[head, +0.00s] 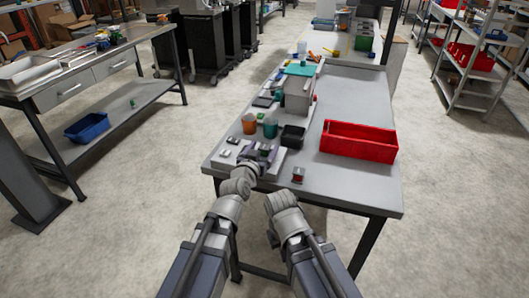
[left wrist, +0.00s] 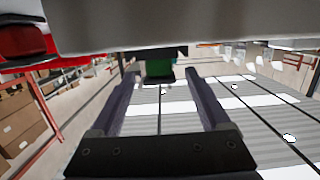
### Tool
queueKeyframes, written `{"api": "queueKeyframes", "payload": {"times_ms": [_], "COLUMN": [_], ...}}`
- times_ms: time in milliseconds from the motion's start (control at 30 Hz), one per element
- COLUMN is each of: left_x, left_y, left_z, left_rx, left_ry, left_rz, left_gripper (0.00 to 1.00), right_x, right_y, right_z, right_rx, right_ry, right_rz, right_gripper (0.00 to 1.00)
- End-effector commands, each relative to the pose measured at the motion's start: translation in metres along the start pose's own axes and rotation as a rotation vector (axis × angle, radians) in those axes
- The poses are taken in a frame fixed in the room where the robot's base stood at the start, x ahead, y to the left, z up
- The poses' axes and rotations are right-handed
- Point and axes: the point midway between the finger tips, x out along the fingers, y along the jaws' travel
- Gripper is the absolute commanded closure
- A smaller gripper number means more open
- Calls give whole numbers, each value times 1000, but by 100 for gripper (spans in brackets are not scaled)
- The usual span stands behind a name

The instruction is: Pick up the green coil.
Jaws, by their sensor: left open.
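A small green coil (head: 264,149) sits at the near end of the table, at the fingertips of my left gripper (head: 261,155). In the left wrist view the green coil (left wrist: 159,67) shows past the two dark fingers (left wrist: 160,82), in line with the gap between them. The fingers stand apart with nothing clasped. A pale grey surface hides part of the coil there. My right arm shows at the table's front edge, but its gripper cannot be made out.
A small red and dark object (head: 298,175) sits right of the left gripper. A red bin (head: 358,142), a black bin (head: 292,136), an orange cup (head: 249,123) and a teal cup (head: 270,127) stand behind. The table top (head: 350,188) is clear at front right.

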Motion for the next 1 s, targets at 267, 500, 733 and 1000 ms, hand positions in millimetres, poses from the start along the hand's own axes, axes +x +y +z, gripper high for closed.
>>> {"api": "queueKeyframes", "payload": {"times_ms": [267,500,733,1000], "left_x": [42,46,46,46], "left_y": [0,0,0,0], "left_z": [10,9,9,9], "left_rx": [1,0,0,0], "left_ry": [0,0,0,0], "left_rz": [0,0,0,0], "left_gripper": [20,20,40,71], "right_x": [16,16,16,16], "right_y": [-2,-2,-2,-2], "right_z": [-1,-1,-1,-1], "right_rx": [0,0,0,0], "right_ry": [0,0,0,0], "right_rz": [0,0,0,0], "right_gripper": [100,100,100,100]}}
